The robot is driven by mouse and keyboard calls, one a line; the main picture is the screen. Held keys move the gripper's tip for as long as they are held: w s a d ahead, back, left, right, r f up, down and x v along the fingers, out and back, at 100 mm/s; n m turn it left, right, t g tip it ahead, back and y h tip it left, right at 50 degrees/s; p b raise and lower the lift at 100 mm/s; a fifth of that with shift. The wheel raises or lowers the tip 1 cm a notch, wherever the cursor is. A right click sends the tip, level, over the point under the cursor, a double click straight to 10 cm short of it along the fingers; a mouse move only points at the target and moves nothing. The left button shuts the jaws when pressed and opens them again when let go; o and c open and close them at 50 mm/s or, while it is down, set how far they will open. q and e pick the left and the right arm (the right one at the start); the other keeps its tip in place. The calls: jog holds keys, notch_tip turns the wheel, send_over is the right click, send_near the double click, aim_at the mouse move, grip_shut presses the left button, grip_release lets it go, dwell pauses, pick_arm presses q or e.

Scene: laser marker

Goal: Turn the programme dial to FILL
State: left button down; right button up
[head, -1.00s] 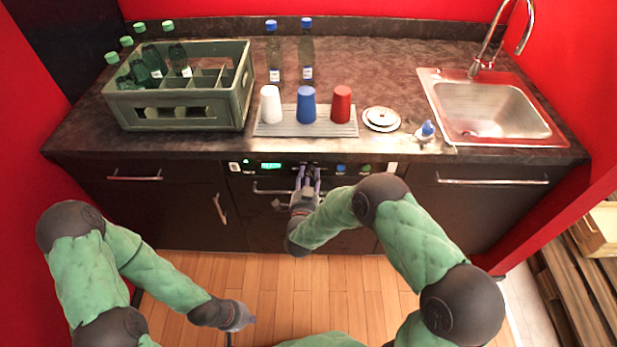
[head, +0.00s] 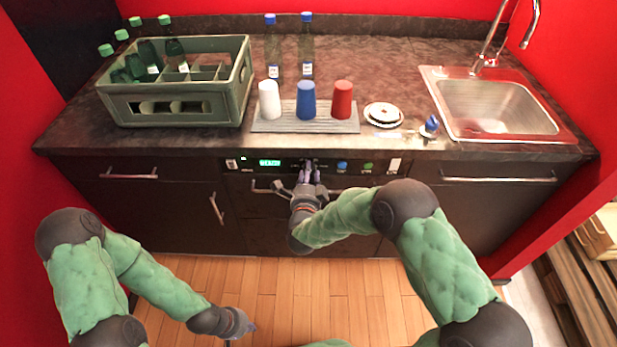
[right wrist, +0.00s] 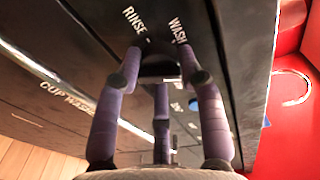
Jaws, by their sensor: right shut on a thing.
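The programme dial (right wrist: 158,65) is a dark round knob on the black front panel (right wrist: 100,55), between my right gripper's fingers in the right wrist view. A white mark shows near it. The labels RINSE (right wrist: 134,20) and WASH (right wrist: 178,31) are readable beside it; I cannot see a FILL label. My right gripper (head: 309,174) is shut on the dial, its purple fingers around it; it also fills the right wrist view (right wrist: 160,75). In the head view the fingers mostly hide the dial. My left gripper (head: 246,327) hangs low over the floor, apart from everything; its fingers are unclear.
The panel carries a green display (head: 270,162), a blue button (head: 342,167) and a green button (head: 367,167). A bar handle (head: 345,190) lies just below. Above stand a bottle crate (head: 170,108), several cups on a ribbed mat (head: 260,126), and a sink (head: 495,105).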

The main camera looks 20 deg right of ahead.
jog(key=shift+d+m+b, duration=0.1)
jog(key=shift+m+b, duration=0.2)
jog(key=shift+m, duration=0.3)
jog(key=o, duration=1.1)
jog(key=shift+o, duration=0.2)
jog(key=shift+s, duration=0.1)
jog(key=v, duration=1.1)
jog(key=shift+s, duration=0.35)
